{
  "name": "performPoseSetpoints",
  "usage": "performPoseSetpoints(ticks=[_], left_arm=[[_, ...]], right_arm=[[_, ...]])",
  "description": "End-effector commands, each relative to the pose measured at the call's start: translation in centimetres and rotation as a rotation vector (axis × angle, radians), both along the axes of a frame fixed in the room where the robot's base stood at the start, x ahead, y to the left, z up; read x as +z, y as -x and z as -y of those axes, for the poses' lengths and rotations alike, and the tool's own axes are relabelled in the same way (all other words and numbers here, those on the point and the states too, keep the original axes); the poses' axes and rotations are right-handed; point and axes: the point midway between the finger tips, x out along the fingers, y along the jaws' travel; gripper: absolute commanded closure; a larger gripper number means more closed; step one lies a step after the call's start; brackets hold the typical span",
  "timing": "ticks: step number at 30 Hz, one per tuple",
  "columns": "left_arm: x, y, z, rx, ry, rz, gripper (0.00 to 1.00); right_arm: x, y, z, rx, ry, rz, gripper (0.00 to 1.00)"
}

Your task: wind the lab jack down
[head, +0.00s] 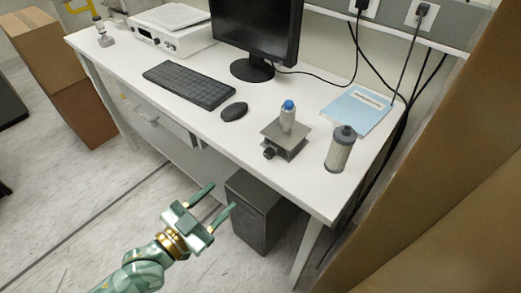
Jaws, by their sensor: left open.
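The lab jack (286,139) stands on the white desk, right of the mouse. It is a small grey metal stand with a flat top plate and a dark round knob (269,153) at its front left. A small grey cylinder with a blue cap (288,112) stands upright on its plate. How high the jack is raised is hard to tell. My left gripper (222,196) is open and empty, in front of and below the desk edge, apart from the jack. My right gripper is not in view.
A grey filter cylinder (339,149) stands right of the jack, near a blue booklet (357,109). A mouse (234,110), keyboard (189,84) and monitor (257,35) are to the left. A dark computer case (258,212) stands under the desk. Brown cardboard (430,200) fills the right side.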

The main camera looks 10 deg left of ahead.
Motion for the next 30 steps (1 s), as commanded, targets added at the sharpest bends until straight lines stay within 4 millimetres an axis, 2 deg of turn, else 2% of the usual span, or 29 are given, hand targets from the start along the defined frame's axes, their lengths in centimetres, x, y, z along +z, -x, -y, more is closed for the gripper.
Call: performPoseSetpoints(ticks=[5, 8, 21, 27, 30], left_arm=[[-0.3, -0.3, 0.2, 0.003, 0.075, -0.079, 0.51], [-0.4, -1.3, 0.8, 0.002, 0.075, -0.081, 0.51], [-0.5, -10.0, 6.7, 0.001, 0.074, -0.08, 0.51], [-0.5, -12.7, 8.4, 0.0, 0.07, -0.08, 0.51], [-0.5, -13.4, 8.9, 0.001, 0.071, -0.081, 0.51]], right_arm=[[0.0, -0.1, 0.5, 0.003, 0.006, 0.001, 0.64], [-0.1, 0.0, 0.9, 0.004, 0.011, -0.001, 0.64], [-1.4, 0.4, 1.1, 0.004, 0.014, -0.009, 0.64], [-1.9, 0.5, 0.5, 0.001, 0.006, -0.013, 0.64], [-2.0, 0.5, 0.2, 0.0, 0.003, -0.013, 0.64]])
